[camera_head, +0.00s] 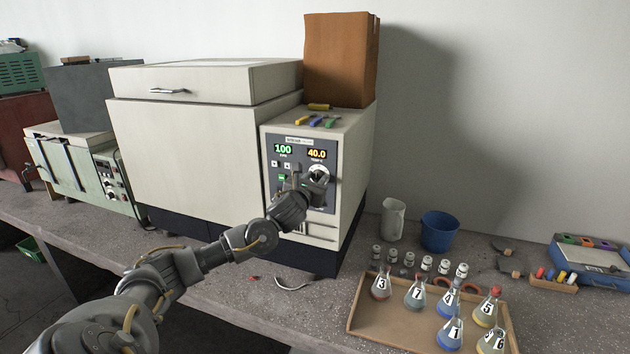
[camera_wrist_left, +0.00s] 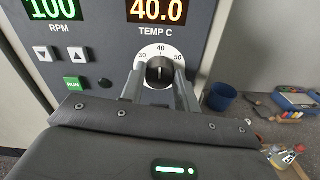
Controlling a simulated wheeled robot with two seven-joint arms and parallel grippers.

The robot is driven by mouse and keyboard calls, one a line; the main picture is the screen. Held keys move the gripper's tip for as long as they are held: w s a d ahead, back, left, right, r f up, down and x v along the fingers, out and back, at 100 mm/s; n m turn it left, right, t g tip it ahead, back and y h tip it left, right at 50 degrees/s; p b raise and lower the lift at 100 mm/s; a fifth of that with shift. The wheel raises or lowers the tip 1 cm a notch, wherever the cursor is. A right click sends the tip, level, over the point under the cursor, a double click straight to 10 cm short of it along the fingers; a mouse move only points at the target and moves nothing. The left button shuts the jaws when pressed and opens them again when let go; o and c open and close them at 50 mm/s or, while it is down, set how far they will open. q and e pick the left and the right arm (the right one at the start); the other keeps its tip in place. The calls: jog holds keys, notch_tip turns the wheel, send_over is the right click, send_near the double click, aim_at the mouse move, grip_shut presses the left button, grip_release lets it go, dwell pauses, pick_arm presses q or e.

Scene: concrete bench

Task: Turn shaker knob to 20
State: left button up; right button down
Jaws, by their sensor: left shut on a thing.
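The shaker (camera_head: 185,150) is a large cream box with a grey control panel at its right front. The temperature knob (camera_wrist_left: 159,70) is black on a white dial marked 30, 40 and 50, with 40 at the top; the lower dial is hidden by my fingers. The display above (camera_wrist_left: 157,11) reads 40.0 TEMP C, and the other (camera_head: 283,149) reads 100 RPM. My left gripper (camera_head: 314,183) reaches the panel from the front and is shut on the knob, one finger on each side in the left wrist view (camera_wrist_left: 160,88). My right gripper is out of view.
A tray (camera_head: 362,332) of numbered flasks, several small jars, a white beaker (camera_head: 393,219) and a blue cup (camera_head: 440,231) stand right of the shaker. A brown box (camera_head: 340,60) and coloured-handled tools sit on top of it. Other equipment stands at far left.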

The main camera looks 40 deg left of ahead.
pick_arm(q)
jog(key=shift+n, duration=0.3)
jog(key=n+b, duration=0.2)
jog(key=n, duration=0.1)
jog(key=shift+f+n, duration=0.1)
jog(key=shift+n, duration=0.3)
jog(key=n+b, duration=0.1)
jog(key=n, duration=0.4)
jog(key=shift+a, duration=0.15)
jog(key=n, duration=0.5)
jog(key=n+p, duration=0.1)
jog(key=n, duration=0.4)
jog(key=shift+f+n, duration=0.1)
jog(key=shift+n, duration=0.2)
jog(key=o, duration=1)
